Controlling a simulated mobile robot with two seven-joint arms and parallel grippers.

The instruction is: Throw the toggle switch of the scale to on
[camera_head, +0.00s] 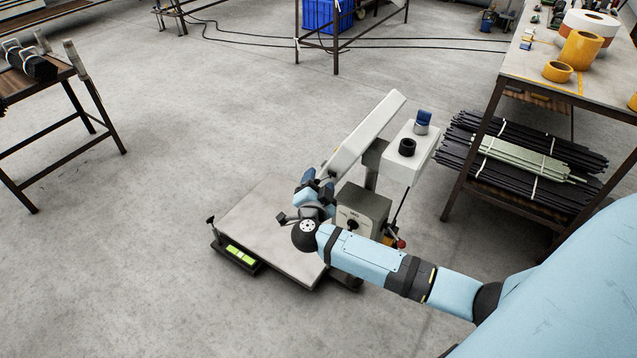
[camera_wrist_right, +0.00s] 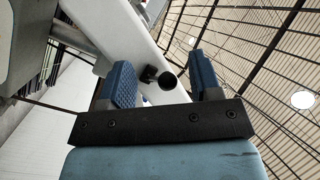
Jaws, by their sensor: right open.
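The scale stands on the floor, with a flat grey platform (camera_head: 265,225), a grey box with a black knob (camera_head: 362,207) and a slanted white beam (camera_head: 368,130). In the right wrist view, the white beam (camera_wrist_right: 125,35) carries a small black toggle switch (camera_wrist_right: 168,81) with a round tip. My right gripper (camera_head: 318,182) is above the platform, close to the lower end of the beam. In the wrist view its two blue fingers (camera_wrist_right: 160,72) are apart, with the toggle tip appearing between them; contact cannot be told. The toggle is not clear in the head view. My left gripper is out of view.
Another bench (camera_head: 60,75) is at the left. The floor left of the scale is clear.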

